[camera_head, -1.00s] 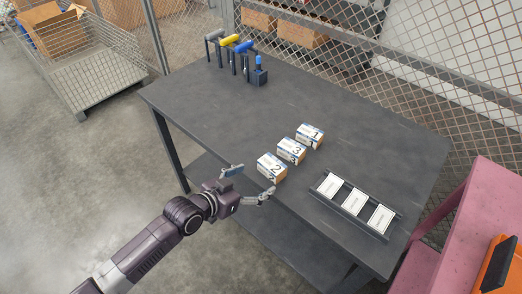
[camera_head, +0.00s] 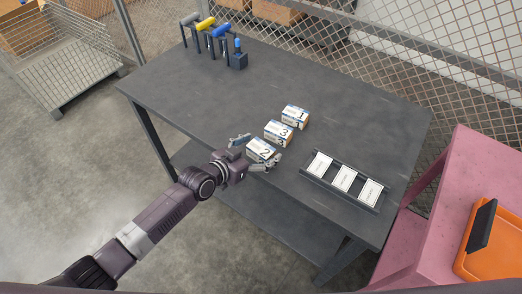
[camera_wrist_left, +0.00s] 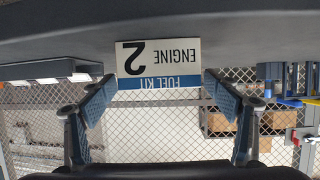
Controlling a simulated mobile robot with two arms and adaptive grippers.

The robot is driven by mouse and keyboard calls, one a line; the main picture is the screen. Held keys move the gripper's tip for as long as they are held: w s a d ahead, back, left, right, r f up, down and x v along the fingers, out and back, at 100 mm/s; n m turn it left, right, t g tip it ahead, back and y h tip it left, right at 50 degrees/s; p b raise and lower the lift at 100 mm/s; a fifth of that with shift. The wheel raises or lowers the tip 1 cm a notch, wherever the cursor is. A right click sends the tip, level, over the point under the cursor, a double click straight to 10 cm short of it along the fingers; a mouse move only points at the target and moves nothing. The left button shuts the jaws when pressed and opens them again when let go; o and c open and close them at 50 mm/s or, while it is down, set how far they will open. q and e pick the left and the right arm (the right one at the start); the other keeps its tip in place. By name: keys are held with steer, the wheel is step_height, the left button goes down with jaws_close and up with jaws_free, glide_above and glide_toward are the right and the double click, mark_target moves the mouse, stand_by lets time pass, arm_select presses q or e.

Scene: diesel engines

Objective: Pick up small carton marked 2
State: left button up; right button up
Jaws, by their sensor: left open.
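The small carton marked 2 (camera_head: 262,150) is a white and blue box at the near edge of the dark table, nearest in a row of three cartons. My left gripper (camera_head: 254,152) is open, with one finger at each side of this carton. In the left wrist view the carton's label (camera_wrist_left: 159,62) reads "Engine 2, Fuel kit" upside down, between the two open fingers. The cartons marked 3 (camera_head: 278,132) and 1 (camera_head: 295,116) stand behind it. My right gripper is not in view.
A dark tray (camera_head: 345,196) with three white cards lies to the right on the table (camera_head: 200,104). Several colored-handled tools (camera_head: 213,32) stand at the far left corner. A pink bench (camera_head: 432,204) with an orange bin (camera_head: 492,245) is at right.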

arm_select(q)
steer(key=shift+w+d, duration=0.15)
steer(key=c, duration=1.4)
